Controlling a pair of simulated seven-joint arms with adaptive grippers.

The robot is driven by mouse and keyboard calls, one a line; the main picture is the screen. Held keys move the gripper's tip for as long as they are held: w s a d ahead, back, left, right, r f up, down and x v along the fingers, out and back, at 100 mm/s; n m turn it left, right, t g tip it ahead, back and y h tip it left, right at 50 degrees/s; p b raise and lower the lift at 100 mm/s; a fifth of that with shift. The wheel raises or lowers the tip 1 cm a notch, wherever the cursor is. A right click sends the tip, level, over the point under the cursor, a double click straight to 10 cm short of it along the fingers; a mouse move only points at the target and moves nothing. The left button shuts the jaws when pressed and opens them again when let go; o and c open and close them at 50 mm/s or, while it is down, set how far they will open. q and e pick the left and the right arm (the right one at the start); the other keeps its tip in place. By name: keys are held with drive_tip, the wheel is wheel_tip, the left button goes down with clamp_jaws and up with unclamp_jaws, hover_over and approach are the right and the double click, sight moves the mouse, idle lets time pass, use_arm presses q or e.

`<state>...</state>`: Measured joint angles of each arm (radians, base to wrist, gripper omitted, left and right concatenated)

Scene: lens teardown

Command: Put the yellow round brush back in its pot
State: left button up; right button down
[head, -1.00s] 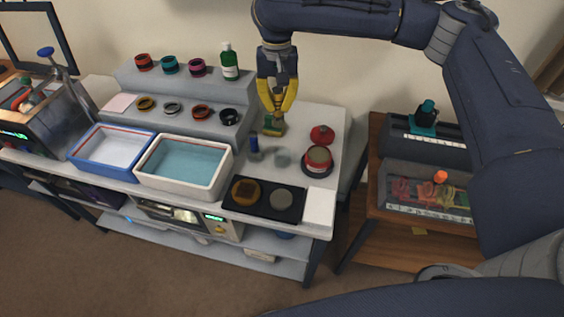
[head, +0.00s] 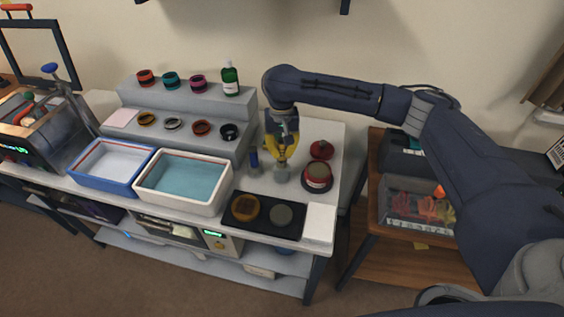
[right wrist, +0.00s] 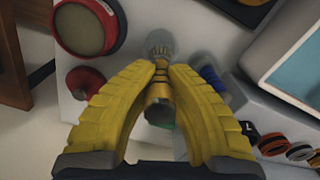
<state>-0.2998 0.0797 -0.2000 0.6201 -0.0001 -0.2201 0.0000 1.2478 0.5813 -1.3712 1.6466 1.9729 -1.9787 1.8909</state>
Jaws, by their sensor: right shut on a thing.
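My right gripper (head: 281,160) is shut on the yellow round brush (right wrist: 159,92) and points down at the back right of the bench. In the right wrist view, the fingers (right wrist: 160,75) close on the brush from both sides. Its far end is over a small greyish, glassy pot (right wrist: 158,38). The pot also shows in the head view (head: 282,176), directly below the fingertips. I cannot tell whether the brush end is inside the pot or just above it. My left gripper is not in view.
A dark blue upright item (head: 254,162) stands just left of the pot. A red round tin (head: 317,177) and a smaller red item (head: 321,150) stand to the right. A black tray (head: 240,228) with two discs lies in front. A white-rimmed basin (head: 225,192) is at left.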

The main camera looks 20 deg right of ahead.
sight(281, 140)
drive_tip(key=shift+f, duration=2.75)
drive_tip(key=shift+f, duration=0.15)
drive_tip(key=c, duration=1.5)
unclamp_jaws()
wheel_tip(281, 140, up, 12)
drive_tip(key=shift+w+r, duration=0.15)
